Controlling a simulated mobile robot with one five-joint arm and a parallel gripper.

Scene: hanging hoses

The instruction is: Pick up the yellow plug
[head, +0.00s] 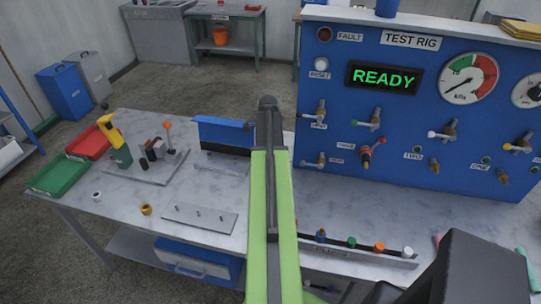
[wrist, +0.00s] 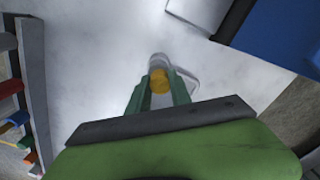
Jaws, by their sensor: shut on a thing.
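My gripper (wrist: 159,88) shows in the wrist view, its two green fingers shut on the yellow plug (wrist: 159,80). The plug's round yellow part sits between the fingertips, with a pale grey cylindrical part just beyond it. The pale surface lies behind the plug; I cannot tell how far below it is. In the head view my arm runs up the middle, and the gripper and the held plug are not visible there.
A rack (head: 345,246) with blue, green, orange and white plugs stands along the bench front; it also shows in the wrist view (wrist: 36,90). The blue test rig (head: 415,100) stands behind. A grey plate with pegs (head: 200,217) lies left of my arm.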

